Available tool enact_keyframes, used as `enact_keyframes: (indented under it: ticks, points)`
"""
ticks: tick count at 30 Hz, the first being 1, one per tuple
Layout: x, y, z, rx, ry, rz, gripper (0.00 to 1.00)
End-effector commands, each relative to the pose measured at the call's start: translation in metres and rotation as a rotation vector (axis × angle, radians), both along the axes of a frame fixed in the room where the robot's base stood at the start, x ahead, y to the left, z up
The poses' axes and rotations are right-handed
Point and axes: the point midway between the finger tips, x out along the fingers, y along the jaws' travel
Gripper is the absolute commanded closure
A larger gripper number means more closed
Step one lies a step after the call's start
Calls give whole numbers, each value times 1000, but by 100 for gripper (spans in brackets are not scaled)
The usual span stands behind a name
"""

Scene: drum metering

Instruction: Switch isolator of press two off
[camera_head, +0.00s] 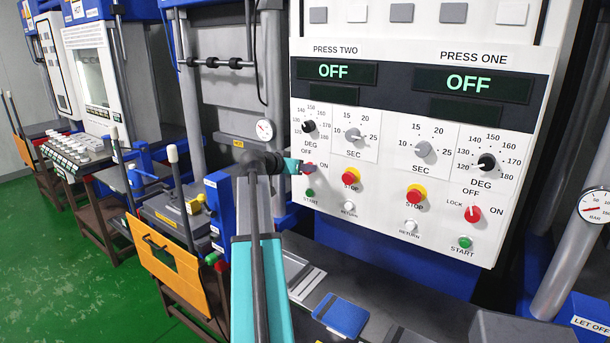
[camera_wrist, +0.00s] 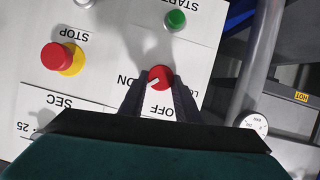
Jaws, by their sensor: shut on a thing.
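The red isolator knob of press two (camera_head: 310,168) sits at the lower left of the white control panel, partly hidden by my gripper (camera_head: 300,167). In the wrist view, which is upside down, the knob (camera_wrist: 160,74) lies between the dark fingertips of my gripper (camera_wrist: 160,88), which is shut on it. Its white pointer mark slants toward the lower left there, between the ON label on the left and the OFF label below. The LOCK label is mostly covered by a finger. The press two display (camera_head: 335,71) reads OFF.
Close by are the green start button (camera_head: 310,192), the red stop button on yellow (camera_head: 351,178) and the white return button (camera_head: 349,207). The press one isolator (camera_head: 472,213) is farther right. A steel column with a gauge (camera_head: 265,130) stands left of the panel.

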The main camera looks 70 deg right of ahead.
Motion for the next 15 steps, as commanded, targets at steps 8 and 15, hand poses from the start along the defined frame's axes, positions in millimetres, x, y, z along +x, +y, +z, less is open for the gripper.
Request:
enact_keyframes:
  ticks: [8,15]
  points:
    - [5,-2,-5,70,257,-1,93]
    - [6,-2,-6,129,478,-1,93]
